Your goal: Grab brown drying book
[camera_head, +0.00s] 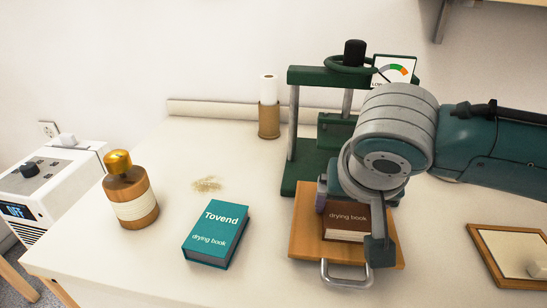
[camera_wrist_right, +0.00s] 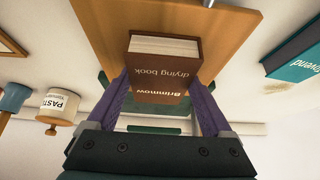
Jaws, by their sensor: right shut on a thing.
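The brown drying book (camera_head: 346,222) sits on a wooden board with a metal handle (camera_head: 303,243) in front of the green press. My right gripper (camera_head: 349,208) reaches down over it, and the wrist hides part of its far end. In the right wrist view, the brown book (camera_wrist_right: 160,75) lies between the two purple fingers of my right gripper (camera_wrist_right: 162,100), which is shut on its sides. I cannot tell whether the book is lifted off the board. My left gripper is not in view.
A teal drying book (camera_head: 215,236) lies left of the board. A brown bottle with a gold cap (camera_head: 132,198) stands farther left. The green press (camera_head: 298,170) stands close behind. A wooden frame (camera_head: 490,262) lies at right. The front middle table is clear.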

